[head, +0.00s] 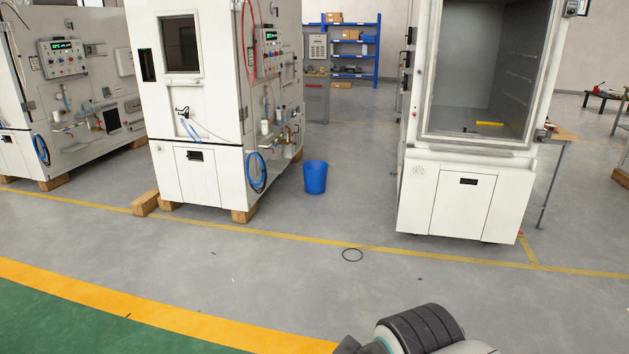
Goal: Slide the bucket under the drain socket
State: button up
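A blue bucket (315,178) stands upright on the grey floor, just right of the middle white test chamber (185,100) and apart from it. Several small pipes and fittings (282,138) sit on that chamber's right side, above and left of the bucket. I cannot tell which of them is the drain socket. Part of my arm shows at the bottom edge, right of centre, far from the bucket. My gripper itself does not show.
A white chamber with a large window (468,130) stands right of the bucket. Coiled blue hose (257,172) hangs on the middle chamber. Wooden blocks (145,203) stick out at its base. The floor in front is mostly clear.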

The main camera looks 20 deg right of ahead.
aim_at(314, 172)
jog(key=z, duration=0.8)
jog(key=i, duration=8.45)
